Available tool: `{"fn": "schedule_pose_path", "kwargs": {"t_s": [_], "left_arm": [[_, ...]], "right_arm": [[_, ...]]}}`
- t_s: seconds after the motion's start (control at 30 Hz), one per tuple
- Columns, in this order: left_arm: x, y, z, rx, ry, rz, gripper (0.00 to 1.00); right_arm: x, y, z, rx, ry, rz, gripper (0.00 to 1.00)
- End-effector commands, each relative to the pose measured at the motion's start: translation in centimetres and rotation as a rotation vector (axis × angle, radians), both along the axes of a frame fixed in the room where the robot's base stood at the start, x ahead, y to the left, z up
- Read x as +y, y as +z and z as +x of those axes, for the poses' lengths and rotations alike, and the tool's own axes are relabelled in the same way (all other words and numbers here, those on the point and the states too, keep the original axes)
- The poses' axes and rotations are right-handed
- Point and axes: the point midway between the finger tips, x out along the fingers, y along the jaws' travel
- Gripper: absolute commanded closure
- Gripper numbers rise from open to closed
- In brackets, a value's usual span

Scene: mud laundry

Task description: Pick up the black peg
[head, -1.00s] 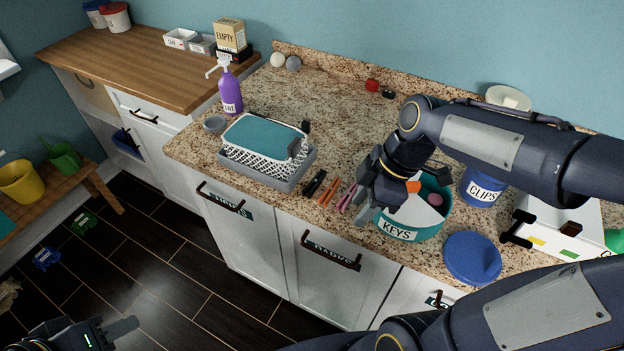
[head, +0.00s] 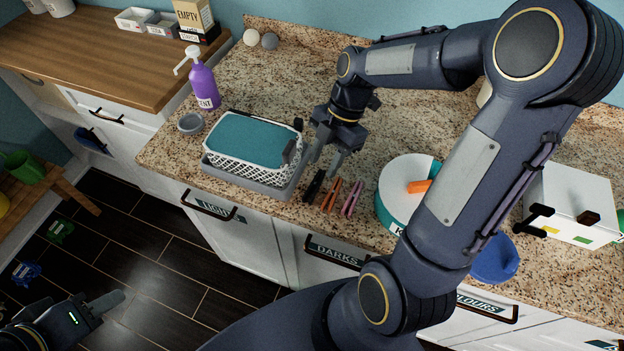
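The black peg (head: 314,185) lies on the granite counter, just right of the white basket's grey tray. An orange peg (head: 331,195) and a pink peg (head: 351,199) lie beside it to the right. My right gripper (head: 325,163) points down just above the pegs, its two fingers apart and nothing between them. Its fingertips are close to the upper end of the black peg; I cannot tell whether they touch it. My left gripper (head: 110,304) hangs over the dark floor at the lower left, away from the counter; its finger opening is not clear.
The white basket (head: 225,168) with teal cloth stands left of the pegs. The KEYS tub (head: 389,207), holding an orange item, stands right, partly behind my arm. Counter behind the gripper is mostly clear.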

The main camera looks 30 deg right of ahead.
Motion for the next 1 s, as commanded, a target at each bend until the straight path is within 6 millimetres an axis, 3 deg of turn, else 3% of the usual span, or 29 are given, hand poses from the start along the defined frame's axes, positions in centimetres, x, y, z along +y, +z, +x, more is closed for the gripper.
{"fn": "schedule_pose_path", "kwargs": {"t_s": [0.4,0.67,0.93,1.0], "left_arm": [[0.0,1.3,0.0,0.000,0.000,0.000,0.64],[0.0,1.3,0.0,0.000,0.000,0.000,0.64],[0.0,1.3,0.0,0.000,0.000,0.000,0.64],[0.0,1.3,0.0,0.000,0.000,0.000,0.64]], "right_arm": [[2.0,-4.9,-0.4,0.002,0.001,0.000,0.62],[2.1,-5.1,-0.4,-0.002,-0.002,-0.001,0.62],[2.0,-5.1,-0.4,-0.002,-0.002,-0.001,0.98],[2.0,-5.1,-0.4,-0.001,-0.002,0.000,1.00]]}}
